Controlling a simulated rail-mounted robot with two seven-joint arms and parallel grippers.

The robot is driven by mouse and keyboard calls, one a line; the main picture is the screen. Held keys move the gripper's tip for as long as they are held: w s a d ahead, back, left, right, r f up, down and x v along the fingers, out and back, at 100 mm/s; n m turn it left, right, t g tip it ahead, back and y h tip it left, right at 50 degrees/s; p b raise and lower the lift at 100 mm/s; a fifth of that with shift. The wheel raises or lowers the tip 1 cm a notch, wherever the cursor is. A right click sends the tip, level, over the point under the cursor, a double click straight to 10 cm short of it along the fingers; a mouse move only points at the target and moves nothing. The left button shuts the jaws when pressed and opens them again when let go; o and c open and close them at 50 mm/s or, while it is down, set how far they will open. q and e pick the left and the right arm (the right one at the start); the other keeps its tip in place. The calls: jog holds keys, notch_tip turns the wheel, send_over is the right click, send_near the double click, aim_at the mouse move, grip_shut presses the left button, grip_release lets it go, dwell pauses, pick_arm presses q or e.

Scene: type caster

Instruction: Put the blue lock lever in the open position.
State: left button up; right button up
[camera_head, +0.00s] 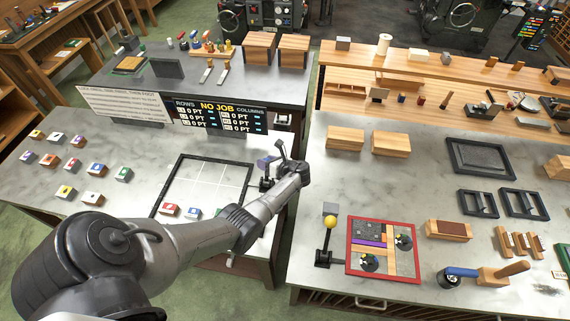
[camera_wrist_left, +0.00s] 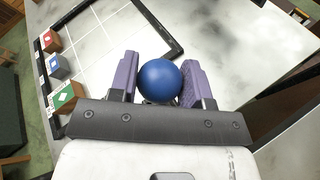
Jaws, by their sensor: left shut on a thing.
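The blue lock lever's round knob (camera_wrist_left: 160,80) is between the two purple finger pads of my left gripper (camera_wrist_left: 158,72) in the left wrist view. The gripper is shut on it. In the head view my left gripper (camera_head: 268,162) is at the right edge of the left table, with a purple pad showing. The lever's dark base (camera_head: 266,184) shows just below it, beside the right side of the black square frame (camera_head: 248,172). The blue knob is hidden there, and the lever's tilt cannot be told. My right gripper is out of view.
Small coloured blocks (camera_wrist_left: 64,98) sit inside the frame near its edge. A sign board (camera_head: 215,114) stands behind it. A yellow-knobbed lever (camera_head: 330,222) and a red tray (camera_head: 349,262) are on the right table. A floor gap separates the tables.

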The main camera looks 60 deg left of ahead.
pick_arm(q)
jog(key=shift+w+a+f+m+h, duration=0.4)
jog(key=shift+w+a+m+h, duration=0.15)
jog(key=shift+w+a, duration=0.2)
jog(key=shift+f, duration=0.1)
jog(key=o, duration=1.3)
jog(key=shift+w+p+v, duration=0.2)
jog(key=shift+p+v, duration=0.1)
jog(key=shift+v, duration=6.6)
